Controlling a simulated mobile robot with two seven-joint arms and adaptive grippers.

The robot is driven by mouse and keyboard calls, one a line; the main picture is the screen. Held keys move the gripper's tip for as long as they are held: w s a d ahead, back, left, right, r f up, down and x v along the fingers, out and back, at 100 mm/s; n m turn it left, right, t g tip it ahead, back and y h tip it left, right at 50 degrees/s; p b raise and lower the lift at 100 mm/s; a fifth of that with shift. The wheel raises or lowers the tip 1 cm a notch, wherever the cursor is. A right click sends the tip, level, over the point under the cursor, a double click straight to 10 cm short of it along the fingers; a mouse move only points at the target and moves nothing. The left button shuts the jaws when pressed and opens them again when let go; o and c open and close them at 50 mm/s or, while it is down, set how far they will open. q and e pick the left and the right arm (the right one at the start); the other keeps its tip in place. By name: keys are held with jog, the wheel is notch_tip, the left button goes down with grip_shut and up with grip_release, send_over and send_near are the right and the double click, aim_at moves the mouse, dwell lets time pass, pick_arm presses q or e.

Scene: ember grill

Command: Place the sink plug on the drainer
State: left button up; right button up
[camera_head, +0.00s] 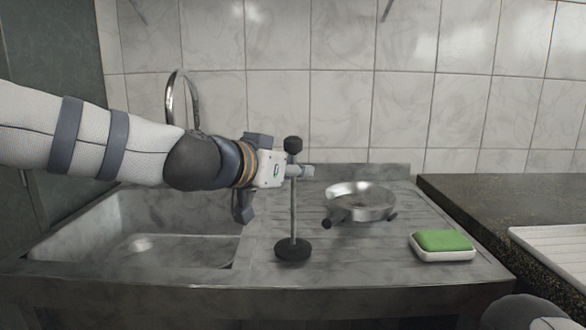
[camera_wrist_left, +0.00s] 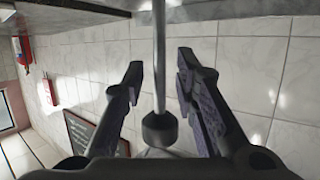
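The sink plug (camera_head: 293,210) has a thin metal rod, a round black base and a black knob on top. It is upright in the head view, its base appearing to rest on the ribbed drainer (camera_head: 370,250), just right of the sink basin. My left gripper (camera_head: 301,171) comes in level from the left at the upper rod, below the knob. In the left wrist view the rod (camera_wrist_left: 159,50) lies between the two fingers, with a gap on each side, so the gripper is open around it. My right gripper is out of view.
A metal pan (camera_head: 360,201) sits on the drainer to the right of the plug. A green sponge in a white dish (camera_head: 443,246) is nearer the front right. The empty basin (camera_head: 150,246) and curved tap (camera_head: 172,95) are left. A dark counter (camera_head: 480,205) borders the right.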

pick_arm(q)
jog(key=p+v, duration=0.2)
jog(key=v, duration=1)
jog(key=shift+r, duration=0.2)
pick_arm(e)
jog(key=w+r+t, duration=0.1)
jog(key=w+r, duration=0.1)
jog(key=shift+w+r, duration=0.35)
